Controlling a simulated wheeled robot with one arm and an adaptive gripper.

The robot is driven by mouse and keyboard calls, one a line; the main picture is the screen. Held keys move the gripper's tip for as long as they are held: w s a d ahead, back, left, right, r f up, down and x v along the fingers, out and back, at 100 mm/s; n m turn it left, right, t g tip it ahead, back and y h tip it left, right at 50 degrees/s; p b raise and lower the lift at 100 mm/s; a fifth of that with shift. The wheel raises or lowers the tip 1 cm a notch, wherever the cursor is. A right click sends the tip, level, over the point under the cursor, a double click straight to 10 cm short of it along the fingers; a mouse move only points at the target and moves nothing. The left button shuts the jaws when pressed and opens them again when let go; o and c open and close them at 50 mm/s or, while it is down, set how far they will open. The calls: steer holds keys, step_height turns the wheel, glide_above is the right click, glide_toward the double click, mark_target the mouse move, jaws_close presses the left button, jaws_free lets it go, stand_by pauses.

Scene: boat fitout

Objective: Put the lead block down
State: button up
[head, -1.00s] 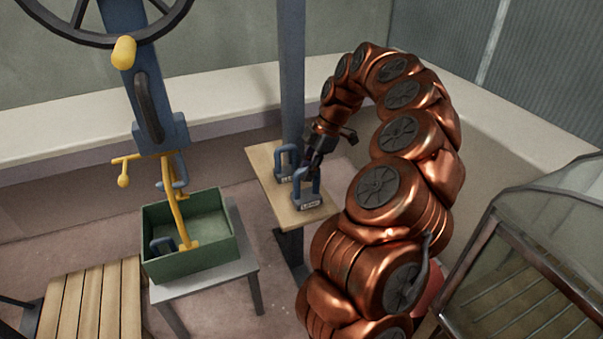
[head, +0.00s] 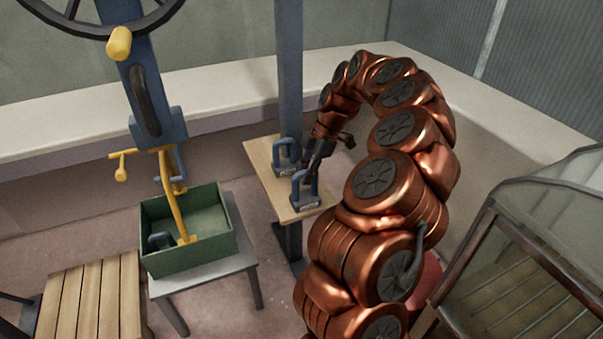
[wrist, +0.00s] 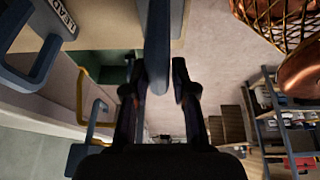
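A grey-blue lead block (head: 307,202) with a loop handle is at the front end of a small wooden shelf (head: 262,162). Its label is too small to read surely in the head view. My gripper (head: 309,174) reaches down to its handle. In the wrist view the handle (wrist: 158,50) sits between my two fingers (wrist: 160,82), which are shut on it. The block is low at the shelf top; I cannot tell whether its base touches. A second, similar block (head: 287,158) stands behind it on the shelf; the wrist view shows a block labelled LEAD (wrist: 62,22).
A green bin (head: 190,255) with yellow and blue items stands on a grey table (head: 205,276) left of the shelf. A blue post (head: 290,80) rises behind the shelf. A slatted bench (head: 90,295) is at lower left, a glazed frame (head: 520,240) at right.

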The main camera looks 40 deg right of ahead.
steer(key=o, duration=0.3)
steer(key=shift+r, duration=0.1)
steer(key=p+v, duration=0.1)
steer(key=v, duration=1.1)
steer(key=shift+a, duration=0.1)
steer(key=s+a+r+m+g+h, duration=0.1)
steer(key=s+a+r+m, duration=0.15)
steer(key=a, duration=0.85)
steer(key=s+a+r+m+g, duration=0.1)
steer(key=s+a, duration=0.2)
steer(key=a, duration=0.9)
steer(key=s+a+f+m+h, duration=0.1)
steer(key=s+a+f+m, duration=0.1)
steer(key=s, duration=0.5)
steer(key=s+a+f+m+g+h, duration=0.1)
steer(key=s+a+f+m, duration=0.1)
steer(key=s+f+m, duration=0.3)
steer(key=s+a+f+m+g+h, duration=0.1)
steer(key=s+a+f+m, duration=0.1)
steer(key=s, duration=0.8)
steer(key=f+m, duration=0.1)
steer(key=m, duration=0.1)
steer(key=shift+s+a+f+m, duration=0.25)
steer(key=shift+a+f+m, duration=0.05)
steer(key=shift+f+m, duration=0.05)
